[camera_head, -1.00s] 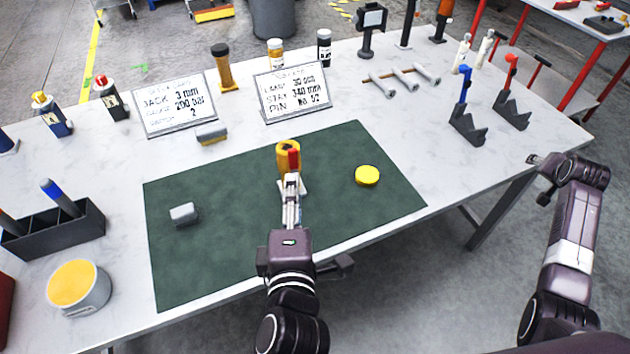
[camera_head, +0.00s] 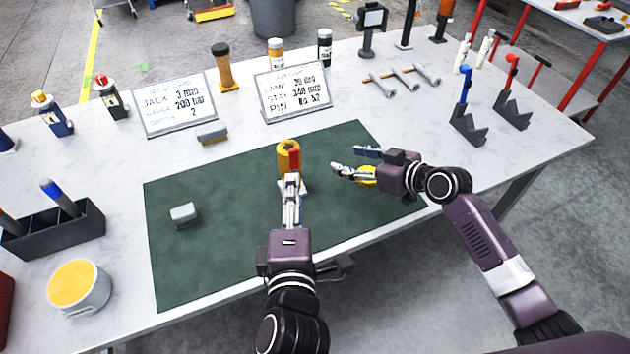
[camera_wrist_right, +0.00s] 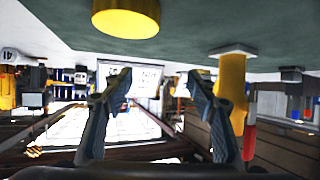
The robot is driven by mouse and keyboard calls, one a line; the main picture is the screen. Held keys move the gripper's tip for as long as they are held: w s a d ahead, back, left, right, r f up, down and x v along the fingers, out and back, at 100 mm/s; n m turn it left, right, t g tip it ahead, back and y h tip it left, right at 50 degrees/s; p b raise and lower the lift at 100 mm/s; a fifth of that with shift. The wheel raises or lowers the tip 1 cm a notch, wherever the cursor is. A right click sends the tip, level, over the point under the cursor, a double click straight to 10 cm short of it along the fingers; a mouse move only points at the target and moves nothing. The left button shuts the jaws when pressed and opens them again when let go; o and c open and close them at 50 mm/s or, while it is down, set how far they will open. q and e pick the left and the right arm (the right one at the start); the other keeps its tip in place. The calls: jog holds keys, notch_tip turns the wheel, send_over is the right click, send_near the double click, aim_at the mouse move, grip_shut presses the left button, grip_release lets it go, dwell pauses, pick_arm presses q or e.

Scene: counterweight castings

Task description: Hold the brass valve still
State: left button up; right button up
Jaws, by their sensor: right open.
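The brass valve (camera_head: 284,152), a yellow upright cylinder with a red part on its near side and a pale base, stands on the green mat (camera_head: 205,262). It also shows upside down in the right wrist view (camera_wrist_right: 231,85). My left gripper (camera_head: 292,180) reaches to the valve's near side, with its fingers close together at the red part. Whether they grip it is hidden. My right gripper (camera_head: 347,160) is open and empty, right of the valve and apart from it, pointing toward it. It also shows open in the right wrist view (camera_wrist_right: 160,80).
A yellow disc (camera_head: 367,175) on the mat is partly hidden by my right gripper. A grey block (camera_head: 184,214) lies on the mat's left. Two sign cards (camera_head: 293,91) stand behind the mat. Blue and red-handled clamps (camera_head: 467,112) stand at the right.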

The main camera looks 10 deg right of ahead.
jog(key=s+a+n+y, duration=0.1)
jog(key=s+a, duration=0.1)
jog(key=a, duration=0.1)
jog(key=s+a+g, duration=0.1)
jog(key=s+a, duration=0.1)
jog(key=a, duration=0.1)
jog(key=s+a+n+y, duration=0.1)
jog(key=a, duration=0.2)
jog(key=shift+s+a+r+n+g+y, duration=0.1)
jog(key=shift+s+a+n+g+y, duration=0.1)
jog(key=shift+s+n+g+y, duration=0.15)
jog(key=shift+s+a, duration=0.1)
jog(key=shift+a, duration=0.2)
jog(key=x, duration=0.7)
jog(key=shift+a, duration=0.2)
